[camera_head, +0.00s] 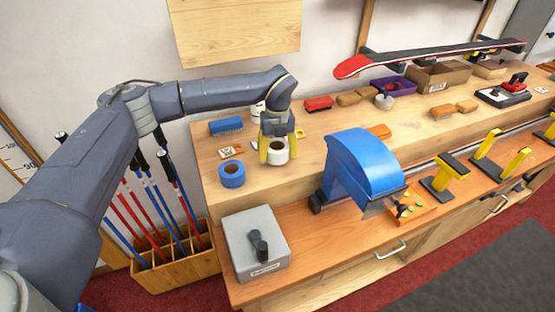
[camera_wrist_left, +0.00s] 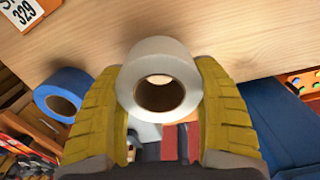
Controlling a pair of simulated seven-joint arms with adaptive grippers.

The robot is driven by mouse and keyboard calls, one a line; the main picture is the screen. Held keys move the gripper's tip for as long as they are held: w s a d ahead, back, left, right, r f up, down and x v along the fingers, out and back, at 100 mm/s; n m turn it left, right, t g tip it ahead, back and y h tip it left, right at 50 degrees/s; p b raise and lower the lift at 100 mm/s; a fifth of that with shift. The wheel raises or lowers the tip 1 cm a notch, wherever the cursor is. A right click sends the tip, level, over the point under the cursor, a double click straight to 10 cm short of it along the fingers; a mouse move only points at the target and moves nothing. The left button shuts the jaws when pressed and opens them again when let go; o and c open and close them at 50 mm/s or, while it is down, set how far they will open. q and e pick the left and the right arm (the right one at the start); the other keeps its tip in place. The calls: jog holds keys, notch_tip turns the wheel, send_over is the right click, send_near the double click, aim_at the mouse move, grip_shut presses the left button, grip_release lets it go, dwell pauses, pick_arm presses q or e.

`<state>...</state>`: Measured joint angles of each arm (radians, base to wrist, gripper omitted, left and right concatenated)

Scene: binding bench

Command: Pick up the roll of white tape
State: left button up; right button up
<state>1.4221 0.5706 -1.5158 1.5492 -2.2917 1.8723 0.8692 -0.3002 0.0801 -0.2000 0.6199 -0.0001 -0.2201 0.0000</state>
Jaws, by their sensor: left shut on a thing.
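The roll of white tape (camera_head: 278,153) is between the yellow fingers of my left gripper (camera_head: 276,154), over the wooden bench top in the head view. In the left wrist view the white tape roll (camera_wrist_left: 160,62) has its brown core facing the camera, and the yellow fingers (camera_wrist_left: 160,105) press on it from both sides. My left gripper is shut on it. I cannot tell for sure whether the roll touches the bench or hangs just above it. My right gripper is not in view.
A roll of blue tape (camera_head: 231,174) lies to the left on the bench. A blue-hooded machine (camera_head: 360,165) stands to the right. A grey box with a black handle (camera_head: 255,245) is in front. A blue block (camera_head: 226,125) and a red block (camera_head: 318,103) are behind.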

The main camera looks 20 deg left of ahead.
pick_arm(q)
notch_tip(320, 180, up, 17)
jog(key=shift+f, duration=0.15)
dwell(1.0)
